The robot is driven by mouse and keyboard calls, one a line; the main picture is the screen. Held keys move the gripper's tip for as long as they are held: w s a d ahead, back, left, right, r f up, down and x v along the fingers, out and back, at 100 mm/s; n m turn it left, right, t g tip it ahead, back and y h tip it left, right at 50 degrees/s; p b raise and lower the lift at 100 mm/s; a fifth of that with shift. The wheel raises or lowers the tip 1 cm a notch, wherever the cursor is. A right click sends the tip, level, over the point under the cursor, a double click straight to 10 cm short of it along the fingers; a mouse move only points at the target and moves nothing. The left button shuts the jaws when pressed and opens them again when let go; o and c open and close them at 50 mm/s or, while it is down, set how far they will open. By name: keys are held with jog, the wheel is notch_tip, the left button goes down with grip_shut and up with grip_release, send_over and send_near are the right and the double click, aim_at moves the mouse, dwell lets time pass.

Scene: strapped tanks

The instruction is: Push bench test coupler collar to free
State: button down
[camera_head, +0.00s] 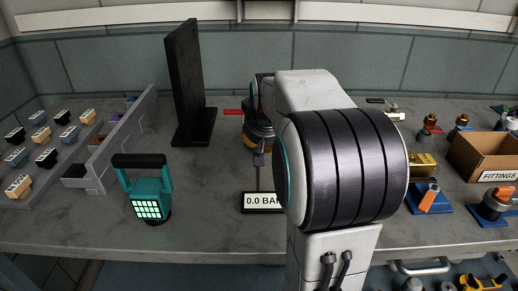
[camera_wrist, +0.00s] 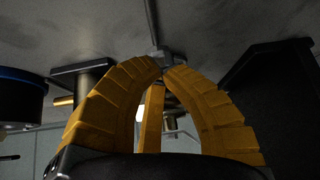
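My gripper (camera_wrist: 163,68) has yellow ridged fingers that curve inward, their tips nearly together. In the wrist view a small grey metal fitting (camera_wrist: 161,54) with a thin line running from it sits right at the tips. It may be the coupler collar; I cannot tell whether the tips touch it or grip it. In the head view my gripper (camera_head: 258,148) is behind my arm, pointing down at the bench, partly hidden. A small grey piece (camera_head: 259,159) shows just under it. A thin line runs from there to a display reading 0.0 BAR (camera_head: 262,202), partly covered by my arm.
A red handle (camera_head: 233,112) juts out left of my gripper. A black upright panel (camera_head: 186,85) stands to the left, with a teal lamp (camera_head: 147,190) and a grey divided rack (camera_head: 110,150). Right are a FITTINGS box (camera_head: 478,152) and several valves. Bench between lamp and display is clear.

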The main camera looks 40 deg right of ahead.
jog(key=shift+f+b, duration=1.15)
jog(key=shift+f, duration=0.2)
jog(key=shift+r, duration=0.15)
jog(key=shift+r+p, duration=2.2)
jog(key=shift+r, duration=0.3)
jog(key=shift+s, duration=0.1)
